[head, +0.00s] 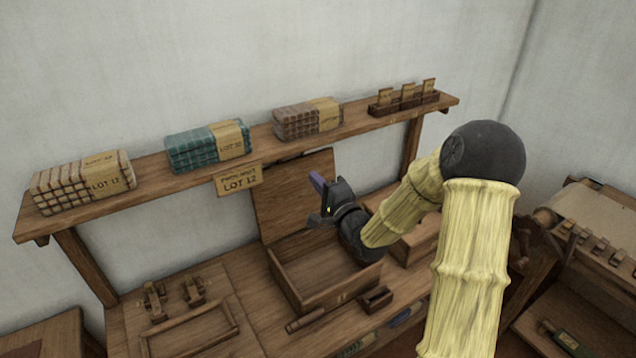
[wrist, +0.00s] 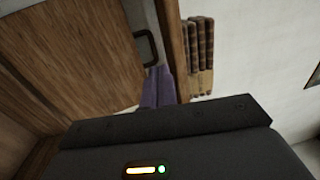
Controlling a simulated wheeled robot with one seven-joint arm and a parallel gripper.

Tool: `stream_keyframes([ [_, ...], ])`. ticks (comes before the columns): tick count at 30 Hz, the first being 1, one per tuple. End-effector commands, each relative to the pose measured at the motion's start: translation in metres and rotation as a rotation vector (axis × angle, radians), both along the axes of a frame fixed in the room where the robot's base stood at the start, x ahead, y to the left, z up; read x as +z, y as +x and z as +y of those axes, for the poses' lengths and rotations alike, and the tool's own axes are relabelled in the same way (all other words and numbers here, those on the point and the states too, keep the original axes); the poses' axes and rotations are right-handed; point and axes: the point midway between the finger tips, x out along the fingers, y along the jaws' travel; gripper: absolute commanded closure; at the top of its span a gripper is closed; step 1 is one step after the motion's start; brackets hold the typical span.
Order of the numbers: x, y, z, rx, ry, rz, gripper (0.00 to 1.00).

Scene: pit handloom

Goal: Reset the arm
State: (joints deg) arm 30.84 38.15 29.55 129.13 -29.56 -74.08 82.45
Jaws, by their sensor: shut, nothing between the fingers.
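My arm reaches in from the right in the head view, bent at a dark elbow joint. My gripper (head: 318,200), dark with a purple part at its tip, is raised above the open wooden box (head: 325,297). It is shut and holds nothing. In the wrist view the gripper's purple part (wrist: 158,88) shows beyond the dark wrist housing, close to wooden boards. The box's raised lid (head: 292,205) stands behind the gripper. The box's inside looks empty where it shows; part of it is hidden by my wrist.
A shelf (head: 155,178) above the bench carries wrapped bundles, teal (head: 208,146), pale (head: 82,182) and brown (head: 307,118), and a card rack (head: 403,103). A "LOT 12" sign (head: 239,180) hangs below. A small block (head: 375,299) and a frame (head: 190,330) lie on the bench.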

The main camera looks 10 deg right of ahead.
Motion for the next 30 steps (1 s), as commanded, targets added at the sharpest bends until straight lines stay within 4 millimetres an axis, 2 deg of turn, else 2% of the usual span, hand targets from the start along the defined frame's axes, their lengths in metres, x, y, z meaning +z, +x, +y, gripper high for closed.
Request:
stream_keyframes([
  [4, -0.002, 0.0, -0.002, -0.007, -0.025, 0.011, 1.0],
  [7, -0.009, -0.003, 0.001, -0.012, -0.115, 0.047, 1.0],
  [11, -0.028, -0.013, 0.007, -0.015, -0.346, 0.144, 1.0],
  [14, -0.045, -0.029, 0.007, -0.004, -0.563, 0.239, 1.0],
  [18, -0.065, -0.059, 0.001, 0.04, -0.846, 0.372, 1.0],
  [23, -0.079, -0.105, -0.011, 0.134, -1.119, 0.523, 1.0],
  [30, -0.087, -0.191, -0.024, 0.385, -1.41, 0.724, 1.0],
])
